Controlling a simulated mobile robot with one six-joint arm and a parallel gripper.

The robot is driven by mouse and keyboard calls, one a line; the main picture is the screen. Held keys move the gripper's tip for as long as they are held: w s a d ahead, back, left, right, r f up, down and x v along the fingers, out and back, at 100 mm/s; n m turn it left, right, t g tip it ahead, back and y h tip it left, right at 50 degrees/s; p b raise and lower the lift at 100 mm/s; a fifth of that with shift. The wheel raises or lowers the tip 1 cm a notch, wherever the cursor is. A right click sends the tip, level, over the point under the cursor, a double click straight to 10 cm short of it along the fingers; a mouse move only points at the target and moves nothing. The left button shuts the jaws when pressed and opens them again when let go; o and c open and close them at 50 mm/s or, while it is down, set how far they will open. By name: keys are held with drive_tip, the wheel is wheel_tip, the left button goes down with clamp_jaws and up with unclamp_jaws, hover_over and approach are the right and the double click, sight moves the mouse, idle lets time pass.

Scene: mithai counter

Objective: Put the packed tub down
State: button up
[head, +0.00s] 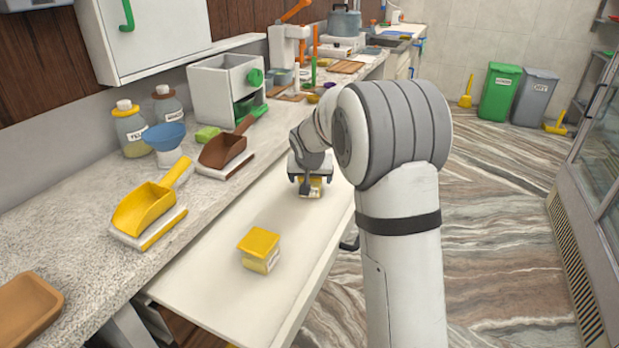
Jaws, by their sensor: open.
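A small tub (313,193) with a pale label and a yellow part stands on the white pull-out board (215,290). My gripper (311,186) is over this tub, pointing down, with its fingers open on either side of it. The gripper hides the tub's top. A second tub (260,262) with a yellow lid and a white label stands upright nearer on the same board, apart from my gripper.
A yellow scoop (145,208) and a brown scoop (224,150) rest on the speckled counter left of the board. Bare board lies between the tubs.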

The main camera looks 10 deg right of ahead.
drive_tip(key=p+v, duration=0.1)
drive_tip(key=v, duration=1.1)
drive_tip(key=shift+s+r, duration=0.1)
drive_tip(key=shift+r, duration=0.05)
drive_tip(key=s+r+n+g+p, duration=0.1)
drive_tip(key=s+r+p, duration=0.1)
drive_tip(key=s, duration=0.8)
drive_tip(key=s+r+n+g+y+p, duration=0.1)
drive_tip(key=s+p, duration=0.4)
drive_tip(key=s, duration=0.6)
drive_tip(key=s+d+r+g+p, duration=0.1)
drive_tip(key=s+r+p, duration=0.2)
drive_tip(key=s, duration=0.8)
drive_tip(key=shift+s+n+g+y+p, duration=0.2)
drive_tip(key=shift+n+g+y+p, duration=0.15)
drive_tip(key=shift+p, duration=0.4)
drive_tip(key=shift+r, duration=0.1)
drive_tip(key=shift+c, duration=0.2)
